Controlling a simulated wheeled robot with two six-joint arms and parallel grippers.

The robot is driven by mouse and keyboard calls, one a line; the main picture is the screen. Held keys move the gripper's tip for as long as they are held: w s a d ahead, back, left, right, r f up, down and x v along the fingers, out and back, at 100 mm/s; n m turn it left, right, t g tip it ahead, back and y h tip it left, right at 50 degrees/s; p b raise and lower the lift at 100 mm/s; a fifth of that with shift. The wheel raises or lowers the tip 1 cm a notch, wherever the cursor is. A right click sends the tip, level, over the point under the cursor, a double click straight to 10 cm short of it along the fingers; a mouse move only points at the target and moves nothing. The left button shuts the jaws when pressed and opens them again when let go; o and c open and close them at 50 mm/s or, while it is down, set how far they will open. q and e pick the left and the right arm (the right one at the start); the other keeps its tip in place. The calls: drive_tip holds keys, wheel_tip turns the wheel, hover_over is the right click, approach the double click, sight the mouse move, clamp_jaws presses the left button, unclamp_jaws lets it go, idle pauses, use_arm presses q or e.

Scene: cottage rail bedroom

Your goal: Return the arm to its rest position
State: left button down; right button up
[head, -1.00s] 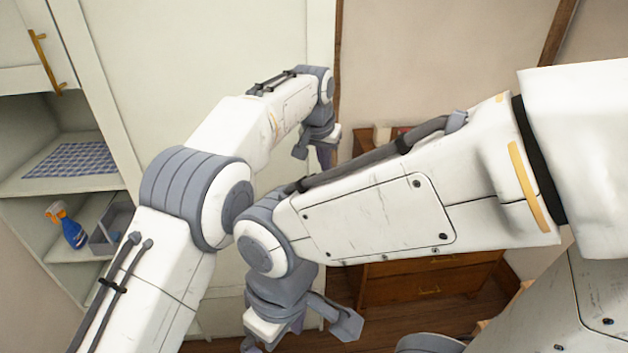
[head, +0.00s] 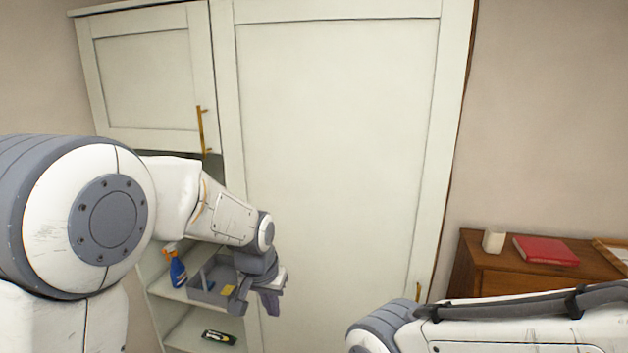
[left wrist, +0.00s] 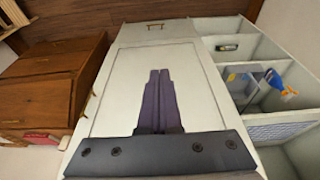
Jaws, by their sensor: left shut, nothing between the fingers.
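My left arm comes in from the left in the head view and reaches forward toward the white wardrobe (head: 335,130). My left gripper (head: 272,302) hangs in front of the wardrobe, just right of the open shelves. In the left wrist view my left gripper (left wrist: 160,75) has its two dark fingers together, with nothing between them. The wardrobe door (left wrist: 115,75) lies behind the fingers there. Part of my right arm shows at the bottom right of the head view. Its gripper is out of the frame.
The shelves hold a blue spray bottle (head: 177,272), a grey caddy (head: 212,285) and a dark item (head: 219,337). A wooden dresser (head: 490,281) at right bears a red book (head: 545,250) and a white object (head: 493,241). A cupboard door (head: 150,80) is at upper left.

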use_arm(q)
drive_tip(key=s+a+f+n, duration=0.1)
drive_tip(key=s+a+f, duration=0.1)
drive_tip(key=s+a, duration=0.4)
drive_tip(key=s+a+f+n, duration=0.2)
drive_tip(key=s+a+f, duration=0.15)
drive_tip(key=s, duration=0.45)
drive_tip(key=s+d+f+m+g+b, duration=0.1)
drive_tip(key=s+d+f+m+b, duration=0.2)
drive_tip(key=s+d+b, duration=0.3)
drive_tip(key=s+d+f+m+g+b, duration=0.2)
drive_tip(key=s+d+f+m+b, duration=0.2)
drive_tip(key=s+d+b, duration=0.3)
drive_tip(key=shift+s+d+f+m+b, duration=0.15)
drive_tip(key=shift+s+f+m+b, duration=0.25)
drive_tip(key=shift+s+b, duration=0.3)
